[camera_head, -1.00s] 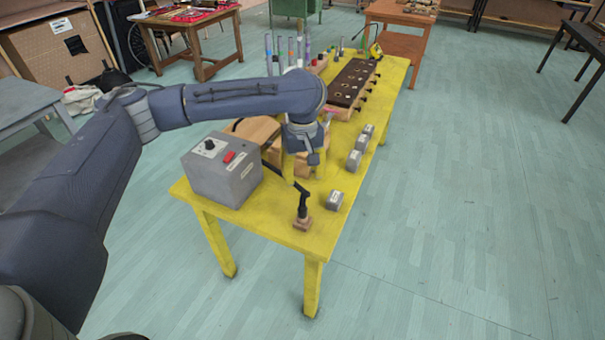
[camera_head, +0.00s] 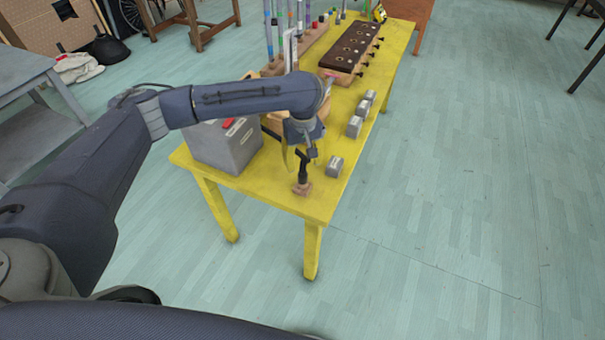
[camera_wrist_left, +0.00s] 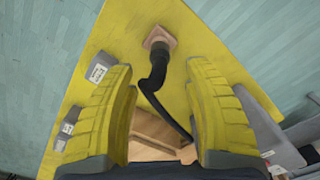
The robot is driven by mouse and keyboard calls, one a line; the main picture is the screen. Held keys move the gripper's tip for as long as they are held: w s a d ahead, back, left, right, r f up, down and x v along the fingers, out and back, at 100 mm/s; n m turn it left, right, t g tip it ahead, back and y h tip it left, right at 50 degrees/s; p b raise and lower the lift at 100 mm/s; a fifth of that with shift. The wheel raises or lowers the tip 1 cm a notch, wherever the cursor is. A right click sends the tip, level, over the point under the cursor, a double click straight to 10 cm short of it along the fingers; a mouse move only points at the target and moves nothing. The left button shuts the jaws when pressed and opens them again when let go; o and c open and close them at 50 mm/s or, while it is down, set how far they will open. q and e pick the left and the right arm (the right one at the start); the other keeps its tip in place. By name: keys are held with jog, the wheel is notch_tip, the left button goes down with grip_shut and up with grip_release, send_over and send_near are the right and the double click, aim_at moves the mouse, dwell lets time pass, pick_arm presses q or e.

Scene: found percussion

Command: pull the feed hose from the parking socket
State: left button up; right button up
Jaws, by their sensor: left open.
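The feed hose (camera_head: 303,167) is black. Its stiff, bent end stands upright in the parking socket (camera_head: 303,188), a small wooden block near the yellow table's front corner. In the left wrist view the hose (camera_wrist_left: 157,72) rises from the socket (camera_wrist_left: 160,38), and its thin black line runs right toward the grey box. My left gripper (camera_head: 301,155) is open, with yellow fingers, just above and behind the hose end. In the left wrist view the hose end shows in the gap between the fingers; nothing is gripped. My right gripper is not in view.
The grey box (camera_head: 225,150) stands left of the gripper on the yellow table (camera_head: 262,189). Several small grey blocks (camera_head: 335,166) line the right side. A wooden piece lies behind the gripper. A dark rack (camera_head: 352,47) and upright tubes stand farther back.

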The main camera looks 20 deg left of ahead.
aim_at(303, 171)
pick_arm(q)
jog(key=shift+f, duration=3.35)
jog(key=shift+o, duration=0.2)
grip_shut()
jog(key=shift+r, duration=1.55)
jog(key=shift+r, duration=1.35)
